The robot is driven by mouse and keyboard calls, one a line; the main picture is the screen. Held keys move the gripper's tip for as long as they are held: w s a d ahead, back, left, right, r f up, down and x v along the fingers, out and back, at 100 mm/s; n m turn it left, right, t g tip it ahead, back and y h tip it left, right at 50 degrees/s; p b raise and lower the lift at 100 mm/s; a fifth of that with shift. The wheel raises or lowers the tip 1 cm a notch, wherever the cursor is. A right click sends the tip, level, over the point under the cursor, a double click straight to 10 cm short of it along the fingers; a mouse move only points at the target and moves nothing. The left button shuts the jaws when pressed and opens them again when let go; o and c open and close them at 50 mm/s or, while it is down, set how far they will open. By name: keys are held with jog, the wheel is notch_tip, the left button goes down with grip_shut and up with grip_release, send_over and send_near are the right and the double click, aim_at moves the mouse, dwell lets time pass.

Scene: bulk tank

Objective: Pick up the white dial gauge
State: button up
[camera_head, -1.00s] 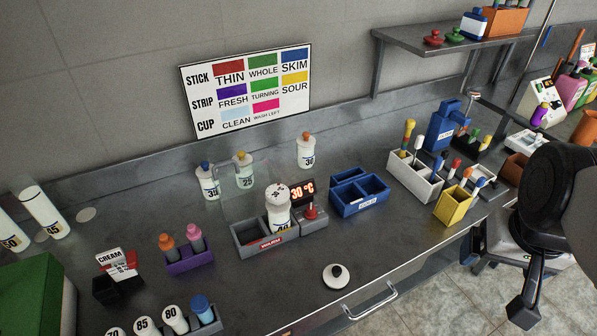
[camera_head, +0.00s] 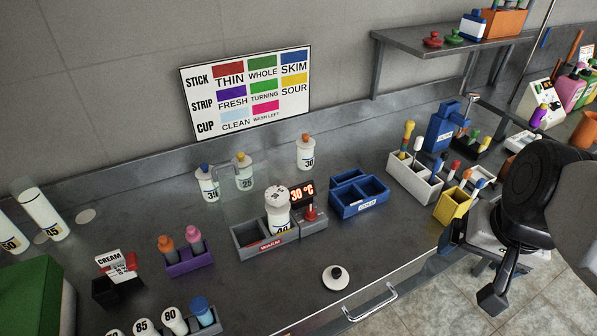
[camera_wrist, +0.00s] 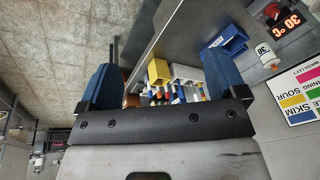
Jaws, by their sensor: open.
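A small round white piece with a dark knob (camera_head: 336,277) lies alone near the front edge of the bench in the head view. In the head view my gripper (camera_head: 494,298) hangs past the bench's front edge, well right of the white piece. One finger is mostly hidden there.
Left of the white piece stand the grey warmer (camera_head: 258,247) with a bottle and a purple rack (camera_head: 190,262). A blue tray (camera_head: 360,206), yellow bin (camera_head: 453,206) and white caddy (camera_head: 416,186) stand behind right. A drawer handle (camera_head: 369,303) projects below the edge. Bench around the white piece is clear.

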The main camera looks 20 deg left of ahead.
jog(key=w+a+f+m+y, duration=0.25)
jog(key=a+m+y, duration=0.2)
jog(key=a, duration=0.55)
jog(key=w+a+f+m+y, duration=0.1)
jog(key=w+a+m+y, duration=0.35)
jog(key=a, duration=0.55)
jog(key=m+t+y, duration=0.2)
jog(key=m+t, duration=0.1)
jog(key=m, duration=0.8)
send_near(277, 197)
jog(key=w+a, duration=0.1)
jog(key=shift+w+a+f+m, duration=0.2)
jog(key=shift+a+f+m, duration=0.15)
jog(key=shift+f+m, duration=0.15)
jog(key=shift+w+a+f+m, duration=0.2)
jog(key=shift+a+f+m, duration=0.2)
jog(key=shift+f+m, duration=0.1)
jog(key=shift+a, duration=0.1)
jog(key=shift+x, duration=1.2)
jog(key=shift+w+f, duration=0.1)
jog(key=shift+x, duration=2.55)
jog(key=shift+w, duration=0.1)
